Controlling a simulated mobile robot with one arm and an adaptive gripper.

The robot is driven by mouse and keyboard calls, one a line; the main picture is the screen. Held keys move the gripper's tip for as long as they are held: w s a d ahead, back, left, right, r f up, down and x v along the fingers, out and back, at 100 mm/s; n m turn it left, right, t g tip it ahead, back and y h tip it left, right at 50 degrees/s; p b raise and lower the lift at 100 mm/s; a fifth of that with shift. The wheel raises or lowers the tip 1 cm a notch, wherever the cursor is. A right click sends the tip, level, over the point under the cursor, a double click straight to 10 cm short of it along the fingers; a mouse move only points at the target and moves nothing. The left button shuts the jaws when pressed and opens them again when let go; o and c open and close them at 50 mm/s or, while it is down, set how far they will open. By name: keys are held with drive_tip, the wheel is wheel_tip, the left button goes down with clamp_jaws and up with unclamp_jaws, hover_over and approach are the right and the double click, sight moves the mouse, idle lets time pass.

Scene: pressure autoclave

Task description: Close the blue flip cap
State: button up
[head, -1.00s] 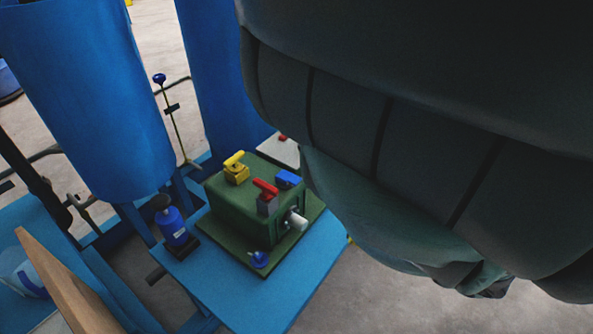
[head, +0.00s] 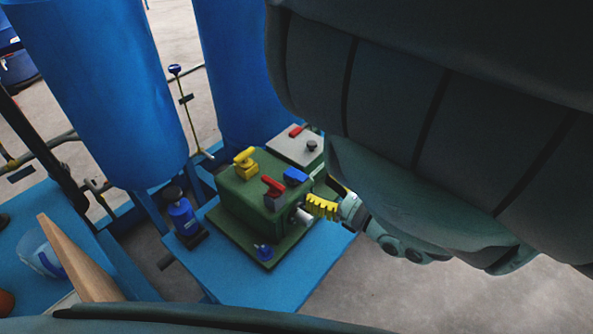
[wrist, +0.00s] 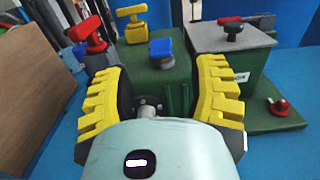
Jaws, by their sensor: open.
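The blue flip cap (head: 295,176) sits on the top right edge of a green box (head: 240,208). In the wrist view the blue flip cap (wrist: 162,49) is just beyond the fingers, near the middle; its exact hinge angle is hard to tell. My gripper (head: 320,207) has yellow ridged fingers and is at the box's right side, below the cap. In the wrist view my gripper (wrist: 162,70) is open, with fingers apart and nothing held between them. The cap lies ahead of the gap, apart from the fingers.
On the box are a yellow valve (head: 245,163) and a red lever (head: 273,186). A pale stub (head: 302,216) sticks out of its side. A grey-topped box (head: 297,147) with red and black knobs stands behind. The blue table's front is clear.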

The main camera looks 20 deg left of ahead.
sight(297, 174)
drive_tip(key=x, duration=0.7)
drive_tip(key=shift+f+p, duration=0.1)
drive_tip(key=shift+p, duration=0.3)
drive_tip(key=shift+o, duration=0.4)
clamp_jaws()
